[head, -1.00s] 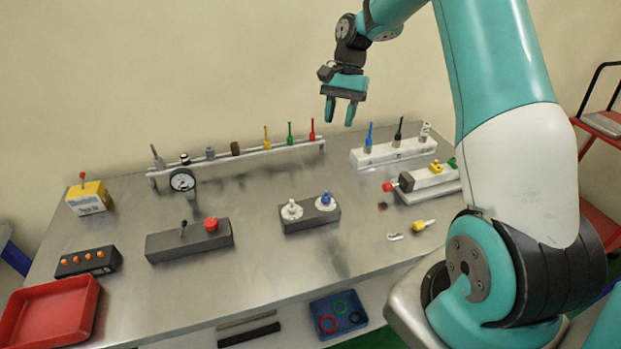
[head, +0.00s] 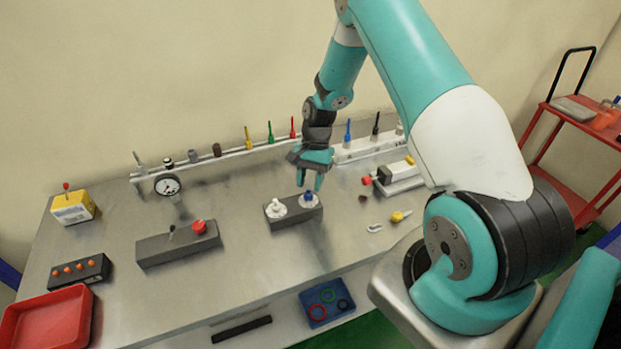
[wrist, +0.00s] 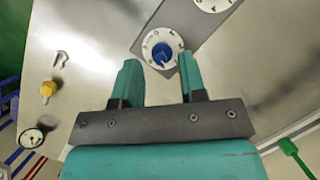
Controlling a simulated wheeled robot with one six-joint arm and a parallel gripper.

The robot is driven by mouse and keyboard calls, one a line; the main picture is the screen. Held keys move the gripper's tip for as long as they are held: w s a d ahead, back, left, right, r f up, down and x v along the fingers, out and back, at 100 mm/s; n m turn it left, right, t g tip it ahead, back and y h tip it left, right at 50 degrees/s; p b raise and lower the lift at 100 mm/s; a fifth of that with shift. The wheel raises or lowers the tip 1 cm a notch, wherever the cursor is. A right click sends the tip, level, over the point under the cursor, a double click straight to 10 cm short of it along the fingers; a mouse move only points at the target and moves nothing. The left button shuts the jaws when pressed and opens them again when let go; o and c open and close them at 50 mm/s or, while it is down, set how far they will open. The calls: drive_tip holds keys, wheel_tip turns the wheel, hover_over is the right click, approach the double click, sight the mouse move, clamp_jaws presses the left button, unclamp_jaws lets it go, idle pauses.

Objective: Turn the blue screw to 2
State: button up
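The blue screw (head: 309,197) stands on a white numbered dial at the right end of a dark grey block (head: 296,219). In the wrist view the blue screw (wrist: 162,54) shows from above with its white dial (wrist: 148,47) around it; the digits are too small to read surely. A white screw (head: 276,206) on a second white dial sits at the block's left end. My gripper (head: 310,185) is above the blue screw, pointing down. In the wrist view its two teal fingers (wrist: 158,80) are apart, with nothing between them; the screw lies beyond the fingertips.
A grey block with a red button (head: 199,227) stands to the left. A yellow-tipped piece (head: 398,216) and a small clip (head: 374,228) lie to the right. A rail with coloured tools (head: 247,150) and a white holder (head: 368,147) stand behind.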

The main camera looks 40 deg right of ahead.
drive_tip(key=shift+a+f, duration=0.15)
drive_tip(key=shift+f, duration=0.25)
drive_tip(key=shift+c, duration=0.5)
clamp_jaws()
drive_tip(key=shift+n, duration=0.3)
drive_tip(key=n+b, duration=0.1)
drive_tip(key=n+g+h+b, duration=0.1)
drive_tip(key=n, duration=0.1)
drive_tip(key=shift+a+f+n, duration=0.1)
drive_tip(key=shift+f+n, duration=0.05)
drive_tip(key=shift+n, duration=0.15)
drive_tip(key=n+h+b, duration=0.1)
drive_tip(key=n, duration=0.1)
drive_tip(key=n+g+h+b, duration=0.1)
drive_tip(key=n, duration=0.2)
drive_tip(key=shift+a, duration=0.15)
drive_tip(key=shift+n+b, duration=0.3)
drive_tip(key=shift+n, duration=0.1)
